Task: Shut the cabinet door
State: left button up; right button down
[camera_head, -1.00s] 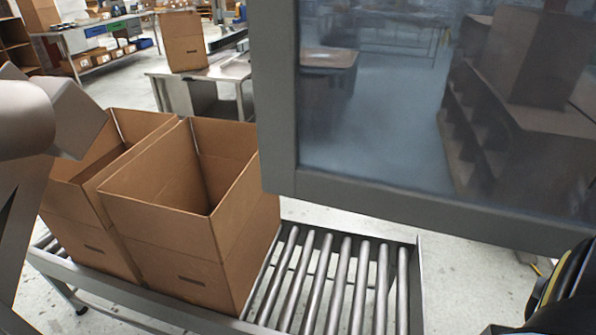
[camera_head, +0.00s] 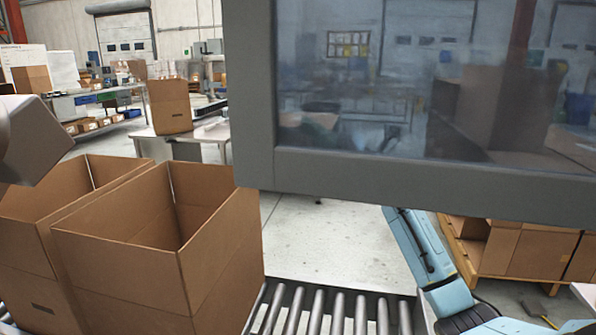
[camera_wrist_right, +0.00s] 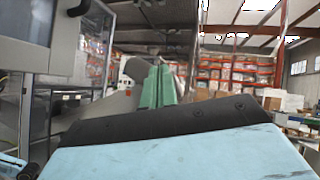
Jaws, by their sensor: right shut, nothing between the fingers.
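The cabinet door, a grey-framed glass panel (camera_head: 255,100), fills the upper right of the head view, its lower left corner hanging above the conveyor. Its handle and hinge are not visible there. A light-blue arm that looks like mine (camera_head: 425,250) shows below the door's lower edge, its upper part hidden behind the door. In the right wrist view my right gripper (camera_wrist_right: 157,78) shows as green fingers, close together, shut and empty. A grey cabinet-like body with a glazed side (camera_wrist_right: 92,52) stands left of the fingers; I cannot tell whether they touch it. My left gripper is not in view.
Two open cardboard boxes (camera_head: 150,255) stand on the roller conveyor (camera_head: 335,310) at lower left. A grey block-shaped part (camera_head: 45,140) juts in from the left edge. A pallet of boxes (camera_head: 530,250) stands at right.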

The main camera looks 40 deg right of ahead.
aim_at(298, 145)
jog(key=s+r+n+g+h+b, duration=0.25)
jog(key=s+n+g+h, duration=0.25)
jog(key=s+n+g, duration=0.85)
jog(key=a+n+t, duration=0.1)
jog(key=a, duration=0.3)
jog(key=w+a+n+t, duration=0.1)
jog(key=a+t, duration=0.1)
jog(key=a, duration=0.2)
jog(key=a+n+t, duration=0.1)
jog(key=a+t, duration=0.1)
jog(key=a, duration=0.2)
jog(key=shift+w+a+r+n, duration=0.15)
jog(key=shift+w+r+n, duration=0.1)
jog(key=shift+w, duration=0.15)
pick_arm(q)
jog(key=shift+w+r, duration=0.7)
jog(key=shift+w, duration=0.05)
pick_arm(e)
jog(key=shift+s+a, duration=0.25)
jog(key=shift+a, duration=0.15)
